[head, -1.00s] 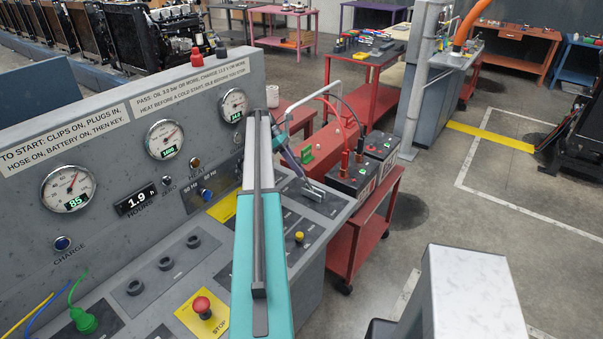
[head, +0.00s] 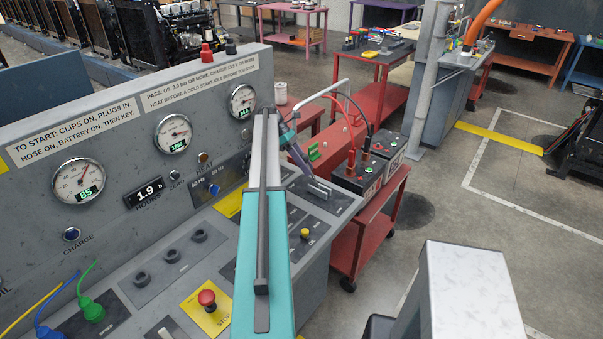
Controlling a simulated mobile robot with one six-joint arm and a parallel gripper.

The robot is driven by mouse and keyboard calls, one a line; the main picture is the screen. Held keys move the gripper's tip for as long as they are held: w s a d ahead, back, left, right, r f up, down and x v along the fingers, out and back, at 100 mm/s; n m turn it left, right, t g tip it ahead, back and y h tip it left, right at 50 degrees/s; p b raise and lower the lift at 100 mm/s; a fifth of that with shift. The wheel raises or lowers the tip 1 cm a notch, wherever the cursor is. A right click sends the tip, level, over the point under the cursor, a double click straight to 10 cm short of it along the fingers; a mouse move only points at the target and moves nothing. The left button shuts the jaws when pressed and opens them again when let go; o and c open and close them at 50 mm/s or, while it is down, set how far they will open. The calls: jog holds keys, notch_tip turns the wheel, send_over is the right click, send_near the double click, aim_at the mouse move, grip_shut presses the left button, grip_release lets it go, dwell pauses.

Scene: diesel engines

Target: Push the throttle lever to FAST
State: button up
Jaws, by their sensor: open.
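My gripper (head: 318,188) is at the end of the teal and grey arm, low over a dark plate (head: 340,199) at the far right end of the grey console. Its fingers point down and to the right; they are small here, and the gap between them is hard to make out. I cannot pick out the throttle lever or a FAST mark for certain. It may be hidden by the gripper or arm. A small yellow knob (head: 305,233) stands on the console top nearer to me. Whether the gripper touches anything cannot be told.
The console panel (head: 110,215) carries gauges, and a red stop button (head: 207,298) on yellow stands left of my arm. Green (head: 92,310) and blue plugs sit at lower left. A red cart (head: 352,250) with batteries (head: 360,174) stands just beyond the console.

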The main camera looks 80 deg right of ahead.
aim_at(306, 160)
jog(key=shift+s+r, duration=0.1)
jog(key=shift+r, duration=0.05)
jog(key=shift+r+b, duration=0.85)
jog(key=shift+a+r, duration=0.4)
jog(key=shift+r, duration=0.45)
jog(key=s+a+r+p, duration=0.1)
jog(key=s+a+p, duration=0.2)
jog(key=a, duration=1.1)
jog(key=shift+s+a+r, duration=0.15)
jog(key=shift+s+a, duration=0.2)
jog(key=shift+a, duration=0.05)
